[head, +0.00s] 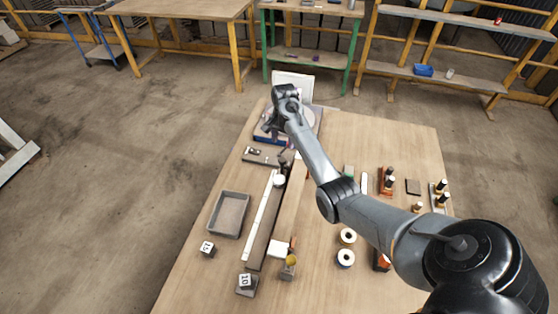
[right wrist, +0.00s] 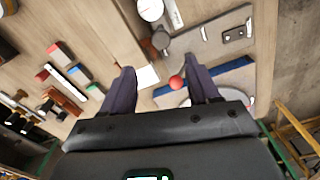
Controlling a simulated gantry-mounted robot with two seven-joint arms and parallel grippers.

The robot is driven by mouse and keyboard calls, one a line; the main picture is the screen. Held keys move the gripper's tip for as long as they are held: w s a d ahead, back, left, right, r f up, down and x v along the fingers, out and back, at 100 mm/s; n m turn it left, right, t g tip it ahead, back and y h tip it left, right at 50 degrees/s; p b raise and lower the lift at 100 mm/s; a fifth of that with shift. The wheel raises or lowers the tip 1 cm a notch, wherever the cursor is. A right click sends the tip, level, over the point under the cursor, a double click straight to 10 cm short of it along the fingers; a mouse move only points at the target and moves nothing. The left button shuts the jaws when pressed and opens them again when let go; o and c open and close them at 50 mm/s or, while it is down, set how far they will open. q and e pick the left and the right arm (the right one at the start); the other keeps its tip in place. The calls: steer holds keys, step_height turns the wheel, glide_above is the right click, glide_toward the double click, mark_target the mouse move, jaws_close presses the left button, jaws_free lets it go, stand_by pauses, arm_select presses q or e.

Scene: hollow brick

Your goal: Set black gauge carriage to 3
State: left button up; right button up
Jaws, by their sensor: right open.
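A long dark gauge rail (head: 262,235) with a white scale strip (head: 261,215) along its left side runs down the table's left half. A white round dial (head: 279,180) sits near its far end. A small dark piece (head: 286,163) shows there; I cannot tell whether it is the black carriage, and no scale number is readable. My right gripper (right wrist: 160,72) is open above the table's far end, beyond the rail. A red ball (right wrist: 176,82) appears between its fingers, nearer the right one; contact cannot be told. In the head view my right wrist hides part of this area. My left gripper is out of view.
A grey tray (head: 228,214) stands left of the rail. Numbered blocks (head: 246,284) (head: 207,249) lie near its near end. White rings (head: 347,237) and black-topped pegs (head: 388,182) stand to the right. A blue-edged device (head: 270,139) lies under my right gripper.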

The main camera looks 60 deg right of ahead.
mark_target(282, 160)
step_height(282, 160, down, 10)
steer(key=shift+w+f+b, duration=0.1)
steer(key=shift+b, duration=0.35)
steer(key=shift+c, duration=0.2)
steer(key=shift+a, duration=0.1)
jaws_close()
